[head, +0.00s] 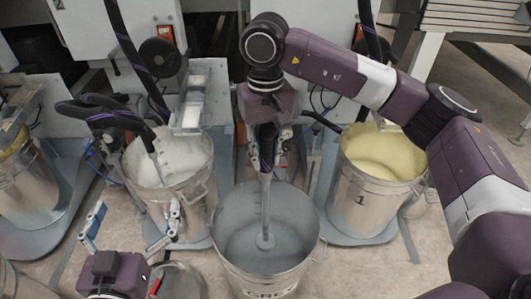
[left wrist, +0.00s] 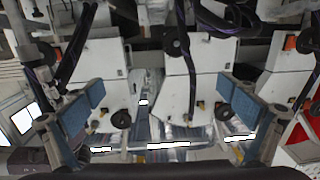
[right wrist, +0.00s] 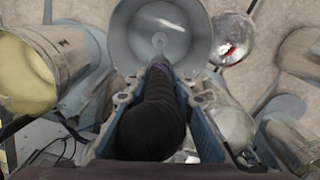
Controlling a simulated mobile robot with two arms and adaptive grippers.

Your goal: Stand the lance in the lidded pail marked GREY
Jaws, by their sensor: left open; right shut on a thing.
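My right gripper (head: 265,152) is shut on the black grip of the lance (head: 265,202) and holds it about upright. The lance's grey shaft ends in a round foot, seen against the grey inside of the open metal pail (head: 230,257). The pail's front marking is partly cut off and reads like GREY. I cannot tell if the foot touches the bottom. In the right wrist view the black grip (right wrist: 152,125) fills the space between the fingers, with the pail (right wrist: 118,38) beyond. My left gripper (head: 135,218) is open and empty, left of the pail.
A round metal disc (head: 180,283), perhaps a lid, is at the pail's left. A pail with white contents (head: 168,205) stands behind left. A pail marked 1 with yellow contents (head: 362,200) stands behind right. Hoses and machine housings crowd the back.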

